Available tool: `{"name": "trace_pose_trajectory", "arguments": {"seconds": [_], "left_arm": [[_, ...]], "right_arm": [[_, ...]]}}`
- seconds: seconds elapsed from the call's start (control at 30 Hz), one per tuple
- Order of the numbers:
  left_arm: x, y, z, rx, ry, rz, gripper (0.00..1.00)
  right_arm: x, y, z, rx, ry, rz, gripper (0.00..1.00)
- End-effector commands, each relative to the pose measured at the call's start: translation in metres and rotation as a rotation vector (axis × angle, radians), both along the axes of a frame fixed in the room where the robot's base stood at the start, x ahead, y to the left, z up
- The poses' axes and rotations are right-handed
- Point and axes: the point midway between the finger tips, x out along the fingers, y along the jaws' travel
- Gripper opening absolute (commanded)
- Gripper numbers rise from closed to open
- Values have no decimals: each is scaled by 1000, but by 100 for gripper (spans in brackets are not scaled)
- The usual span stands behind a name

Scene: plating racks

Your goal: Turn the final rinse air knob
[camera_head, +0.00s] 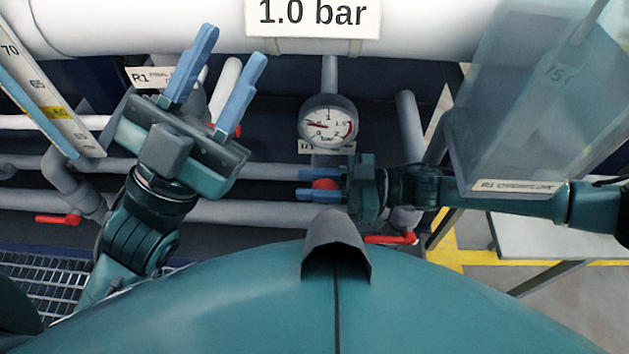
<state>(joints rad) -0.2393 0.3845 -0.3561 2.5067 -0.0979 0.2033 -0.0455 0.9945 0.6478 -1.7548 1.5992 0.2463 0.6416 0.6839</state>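A round red knob (325,184) sits below a pressure gauge (328,122), between the blue fingers of my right gripper (320,184). The fingers lie above and below the knob, which fills the gap, so the gripper looks shut on it. My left gripper (218,84) is open and empty, its fingers pointing up in front of the pipes. The gauge needle points left, toward the low side of the dial. A label (152,77) beginning "R1 FINAL" is partly hidden behind my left gripper.
A large white pipe with a "1.0 bar" sign (313,14) crosses the top. Grey pipes with red lever handles (58,219) (391,238) run behind my arms. A clear tank (530,90) stands at right, a thermometer scale (45,85) at left.

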Motion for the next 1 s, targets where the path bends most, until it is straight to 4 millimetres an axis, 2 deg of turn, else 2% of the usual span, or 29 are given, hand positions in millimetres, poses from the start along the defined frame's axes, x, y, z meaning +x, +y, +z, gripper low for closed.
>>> {"name": "trace_pose_trajectory", "arguments": {"seconds": [0.03,0.17,0.53,0.8,1.0], "left_arm": [[0,0,0,0,0,0,35],[0,0,0,0,0,0,35],[1,0,1,0,11,0,35],[2,0,-8,2,43,2,35],[1,0,-7,0,26,-1,35]], "right_arm": [[0,0,0,0,0,0,13],[0,0,0,0,0,-1,3],[0,-2,0,79,5,-3,3],[0,-6,2,270,5,-4,3],[0,-9,3,416,4,-4,3]]}}
